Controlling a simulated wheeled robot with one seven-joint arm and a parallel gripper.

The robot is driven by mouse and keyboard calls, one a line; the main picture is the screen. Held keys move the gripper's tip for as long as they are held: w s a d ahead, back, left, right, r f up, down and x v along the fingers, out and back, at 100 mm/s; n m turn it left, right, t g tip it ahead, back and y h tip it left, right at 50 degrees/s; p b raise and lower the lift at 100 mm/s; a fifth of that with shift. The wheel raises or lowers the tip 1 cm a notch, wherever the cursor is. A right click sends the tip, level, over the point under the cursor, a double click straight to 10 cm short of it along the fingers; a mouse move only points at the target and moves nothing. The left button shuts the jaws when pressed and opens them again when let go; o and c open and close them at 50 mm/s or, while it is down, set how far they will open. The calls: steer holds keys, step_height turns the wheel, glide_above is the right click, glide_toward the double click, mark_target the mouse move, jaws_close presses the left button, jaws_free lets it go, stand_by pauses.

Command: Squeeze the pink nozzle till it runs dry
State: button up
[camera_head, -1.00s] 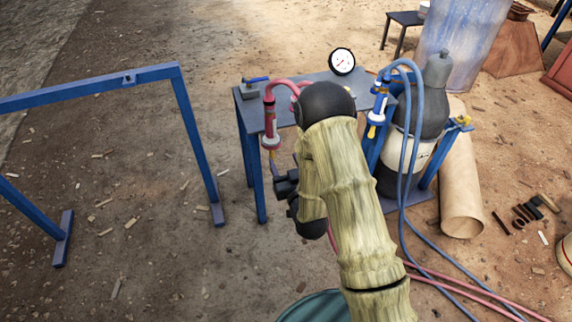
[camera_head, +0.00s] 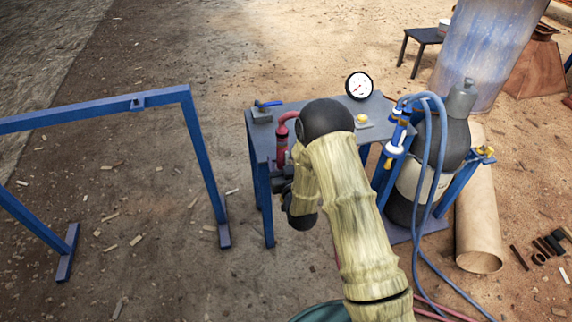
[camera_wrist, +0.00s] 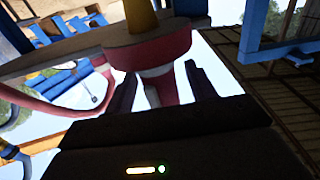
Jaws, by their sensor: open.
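The pink nozzle (camera_head: 281,146) hangs at the left front edge of the small blue table (camera_head: 261,137). Its lower part is hidden behind my gripper and arm. In the wrist view the nozzle's pink flange (camera_wrist: 165,48) and yellow tip (camera_wrist: 140,18) are close in front of me. A pink and white part of its body shows between my two dark fingers. My gripper (camera_wrist: 162,88) is open, with a finger on each side of the nozzle and light gaps visible. I cannot tell whether either finger touches it.
A blue nozzle (camera_head: 396,140) with blue hoses hangs at the table's right. A grey cylinder (camera_head: 450,130) stands beside it. A round gauge (camera_head: 359,86) and a blue-handled valve (camera_head: 264,108) are on the table. A blue frame (camera_head: 205,165) stands to the left, with open ground between.

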steer(key=shift+x, duration=0.8)
steer(key=c, duration=1.2)
stand_by(1.3)
steer(key=o, duration=1.2)
steer(key=shift+c, duration=0.2)
steer(key=shift+s, duration=0.2)
